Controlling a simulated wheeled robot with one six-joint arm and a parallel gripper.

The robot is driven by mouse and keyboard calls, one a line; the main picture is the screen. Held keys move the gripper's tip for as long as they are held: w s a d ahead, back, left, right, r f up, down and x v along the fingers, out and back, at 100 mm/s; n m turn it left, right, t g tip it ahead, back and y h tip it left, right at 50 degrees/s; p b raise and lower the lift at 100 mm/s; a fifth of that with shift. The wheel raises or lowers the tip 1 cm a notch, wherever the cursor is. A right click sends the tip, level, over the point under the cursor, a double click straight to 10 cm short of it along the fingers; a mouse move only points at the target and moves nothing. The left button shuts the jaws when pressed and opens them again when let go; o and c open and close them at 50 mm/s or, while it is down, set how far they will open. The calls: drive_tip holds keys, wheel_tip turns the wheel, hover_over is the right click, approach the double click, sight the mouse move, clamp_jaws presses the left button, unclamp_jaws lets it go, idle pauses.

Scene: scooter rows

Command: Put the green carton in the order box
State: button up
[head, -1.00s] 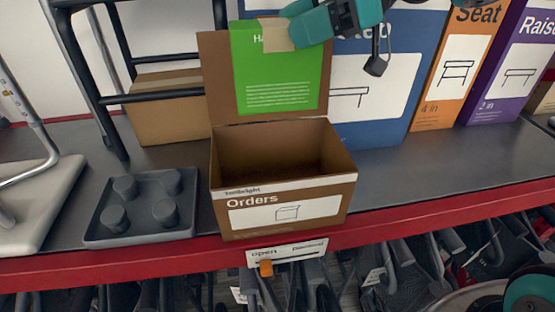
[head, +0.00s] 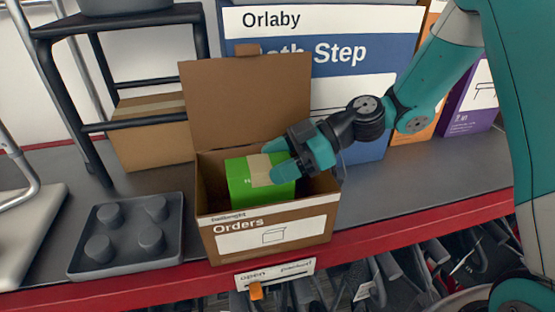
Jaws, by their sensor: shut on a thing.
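The green carton (head: 240,182) is inside the mouth of the order box, its lower part hidden by the box's front wall. A tan patch shows on its top and front. My gripper (head: 270,172) is shut on the carton from the right side, with its teal fingers at the carton's upper part. The order box (head: 268,240) is brown cardboard, labelled Orders, with its lid raised at the back. Whether the carton touches the box floor cannot be seen.
A grey tray with round knobs (head: 128,236) sits left of the box. A black frame (head: 80,110) and a blue Orlaby carton (head: 370,152) stand behind. The red shelf edge (head: 425,218) runs in front, with a slider sign (head: 275,273) below the box. Dark shelf surface is free to the right.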

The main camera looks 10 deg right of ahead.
drive_tip(key=shift+f, duration=0.3)
drive_tip(key=shift+f+b, duration=0.35)
drive_tip(key=shift+b, duration=0.15)
drive_tip(key=shift+f+b, duration=0.3)
drive_tip(key=shift+b, duration=0.1)
drive_tip(key=o, duration=1.3)
drive_tip(key=shift+r, duration=0.2)
